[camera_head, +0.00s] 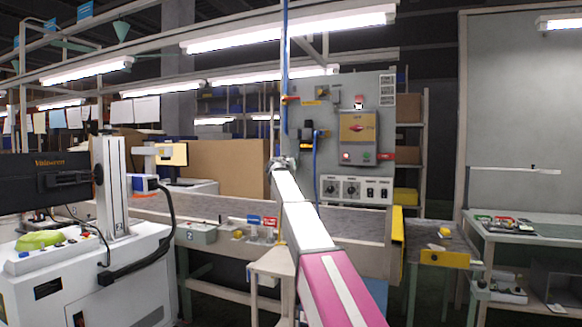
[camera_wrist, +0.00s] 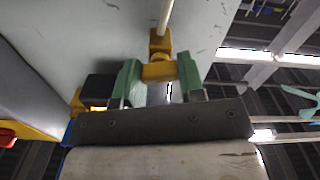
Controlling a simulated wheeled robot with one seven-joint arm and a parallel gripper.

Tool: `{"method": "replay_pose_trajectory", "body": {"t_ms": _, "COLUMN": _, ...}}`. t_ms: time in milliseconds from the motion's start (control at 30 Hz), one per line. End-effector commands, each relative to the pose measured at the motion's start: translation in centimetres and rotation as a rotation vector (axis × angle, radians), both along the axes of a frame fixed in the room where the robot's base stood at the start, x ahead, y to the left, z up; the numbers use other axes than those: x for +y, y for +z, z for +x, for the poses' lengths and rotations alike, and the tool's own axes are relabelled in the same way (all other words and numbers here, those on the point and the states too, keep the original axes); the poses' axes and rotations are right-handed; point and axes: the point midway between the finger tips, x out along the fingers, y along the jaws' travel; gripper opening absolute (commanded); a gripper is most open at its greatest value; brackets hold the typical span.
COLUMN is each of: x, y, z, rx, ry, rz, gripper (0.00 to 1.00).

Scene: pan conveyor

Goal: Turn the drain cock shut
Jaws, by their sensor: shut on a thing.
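In the wrist view, the green fingers of my gripper (camera_wrist: 159,73) stand on both sides of a yellow block, which appears to be part of the drain cock (camera_wrist: 160,44). The gripper is shut on it. A pale thin pipe (camera_wrist: 166,15) runs from the yellow fitting toward the top edge. The direction of the cock's handle cannot be told for sure. In the head view, my gripper (camera_head: 283,164) is small at the left edge of the grey panel (camera_head: 330,100), and the cock is hidden or too small to make out.
A black and yellow fitting (camera_wrist: 97,90) sits close beside my left finger in the wrist view. The panel carries a yellow plate (camera_head: 358,126) and a row of knobs (camera_head: 342,188). A conveyor (camera_head: 350,225) runs below. A white machine (camera_head: 100,260) stands at left, a bench (camera_head: 525,225) at right.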

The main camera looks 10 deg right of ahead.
Motion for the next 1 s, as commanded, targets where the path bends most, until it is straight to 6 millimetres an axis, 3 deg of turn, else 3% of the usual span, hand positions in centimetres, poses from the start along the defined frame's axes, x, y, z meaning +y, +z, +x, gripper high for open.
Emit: {"method": "replay_pose_trajectory", "body": {"t_ms": 1000, "x": 0.01, "y": -0.05, "z": -0.05, "rx": 0.479, "ry": 0.0, "rz": -0.828, "gripper": 0.12}}
